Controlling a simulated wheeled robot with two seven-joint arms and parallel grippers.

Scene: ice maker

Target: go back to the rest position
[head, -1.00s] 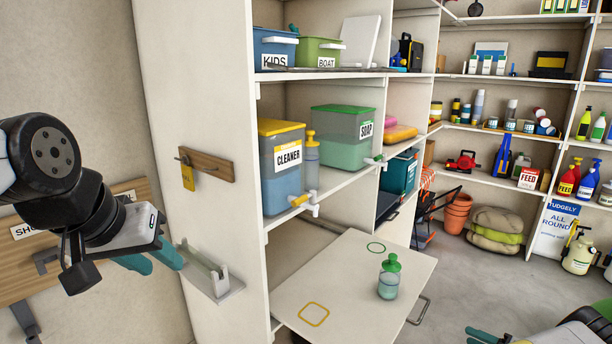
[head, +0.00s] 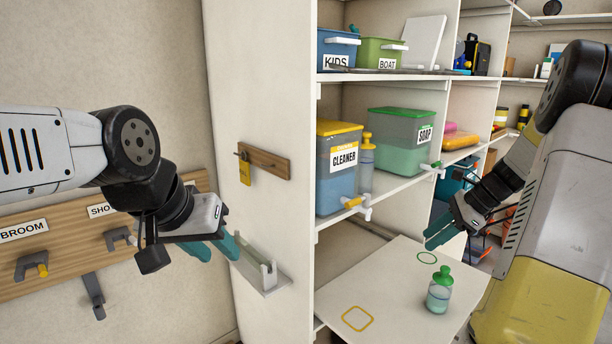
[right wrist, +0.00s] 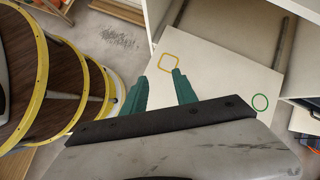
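My left gripper (head: 220,250) hangs at the left in the head view, in front of the wall and the white panel. Its two teal fingers are apart with nothing between them. My right gripper (head: 436,239) is raised at the right, above the fold-down white board (head: 395,268). In the right wrist view its teal fingers (right wrist: 160,80) are apart and empty. A small bottle with a green lid (head: 438,292) stands upright on the board, apart from both grippers. The bottle is not visible in the right wrist view.
A CLEANER tank (head: 337,180) and a SOAP tank (head: 402,143) stand on the shelf above the board. A small white holder (head: 262,275) juts from the panel close to my left fingers. A wooden hook rail (head: 70,240) is on the left wall.

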